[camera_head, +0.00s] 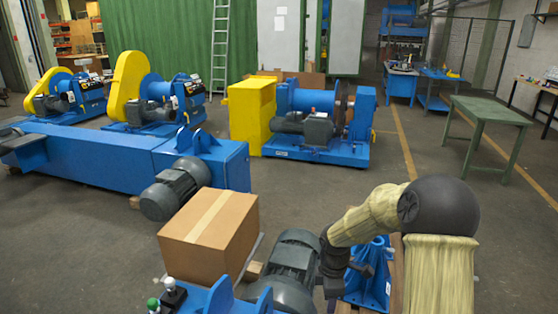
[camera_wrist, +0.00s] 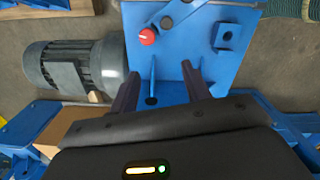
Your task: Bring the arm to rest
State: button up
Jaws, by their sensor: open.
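My arm reaches in from the right of the head view, with a pale padded sleeve and a dark round elbow (camera_head: 440,205). The forearm runs left and down to a dark wrist beside a grey motor. My gripper (camera_wrist: 160,73) is open in the wrist view, its two dark fingers apart with nothing held between them. Below and beyond the fingers is a blue machine plate (camera_wrist: 168,60) with a red knob (camera_wrist: 147,37). The wrist view does not clearly show whether the fingertips touch the plate. In the head view the fingers are hard to make out.
The grey motor (camera_head: 292,268) is close left of my wrist; a cardboard box (camera_head: 210,232) stands further left. A blue ribbed stand (camera_head: 370,278) is just right of the wrist. Blue and yellow machines (camera_head: 253,115) stand behind. A green table (camera_head: 488,112) is at right, with open floor before it.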

jog(key=s+r+m+t, duration=0.1)
jog(key=s+r+m, duration=0.3)
jog(key=s+m, duration=0.4)
jog(key=s+r+m+t+p, duration=0.1)
jog(key=s+r+m, duration=0.4)
jog(key=s+m, duration=0.4)
jog(key=shift+d+r, duration=0.25)
jog(key=shift+d, duration=0.1)
jog(key=shift+s, duration=0.15)
